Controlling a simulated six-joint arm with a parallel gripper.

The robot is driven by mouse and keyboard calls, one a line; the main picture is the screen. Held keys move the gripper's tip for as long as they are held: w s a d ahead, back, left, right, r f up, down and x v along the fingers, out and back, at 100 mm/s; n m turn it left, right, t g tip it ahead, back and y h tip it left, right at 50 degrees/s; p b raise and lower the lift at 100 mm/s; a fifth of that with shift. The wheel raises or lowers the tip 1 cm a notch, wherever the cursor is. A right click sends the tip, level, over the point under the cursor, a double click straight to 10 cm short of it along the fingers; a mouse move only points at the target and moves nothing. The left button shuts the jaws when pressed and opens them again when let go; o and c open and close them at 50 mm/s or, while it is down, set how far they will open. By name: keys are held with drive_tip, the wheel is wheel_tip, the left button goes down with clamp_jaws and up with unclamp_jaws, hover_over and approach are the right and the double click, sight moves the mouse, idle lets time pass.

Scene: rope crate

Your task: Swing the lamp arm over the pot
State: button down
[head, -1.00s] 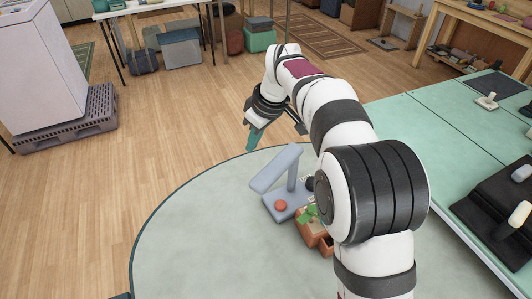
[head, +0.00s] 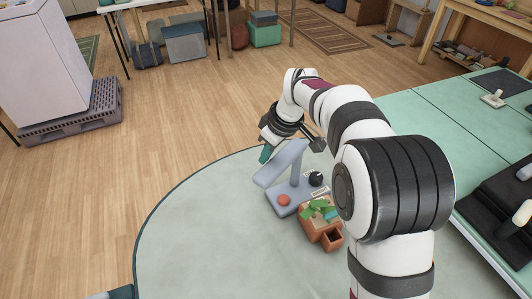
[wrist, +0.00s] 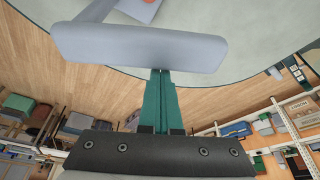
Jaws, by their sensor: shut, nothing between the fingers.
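The lamp is blue-grey, with a flat base (head: 304,190), an upright post and a long lamp arm (head: 277,165) on top. In the head view the lamp arm points down-left, away from the pot. The terracotta pot (head: 312,232) with green leaves stands in front of the base, to its right. My gripper (head: 265,154) is shut and empty on the far side of the lamp arm. In the wrist view its teal fingers (wrist: 160,76) meet the edge of the lamp arm (wrist: 135,47); I cannot tell whether they touch.
The lamp and pot stand on a round pale green table (head: 190,235), with free room at left. A green table (head: 425,130) stands at right.

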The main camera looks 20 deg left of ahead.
sight(275, 165)
drive_tip(key=shift+d, duration=0.15)
drive_tip(key=d+n, duration=0.1)
drive_tip(key=s+d+n+g, duration=0.1)
drive_tip(key=d+n, duration=0.1)
drive_tip(key=shift+s+n, duration=0.15)
drive_tip(key=shift+n, duration=0.15)
drive_tip(key=w+d+n+g, duration=0.1)
drive_tip(key=d+n, duration=0.2)
drive_tip(key=d, duration=0.5)
drive_tip(key=shift+w+d+n, duration=0.15)
drive_tip(key=shift+w+n, duration=0.15)
drive_tip(key=shift+n, duration=0.1)
drive_tip(key=shift+d, duration=0.1)
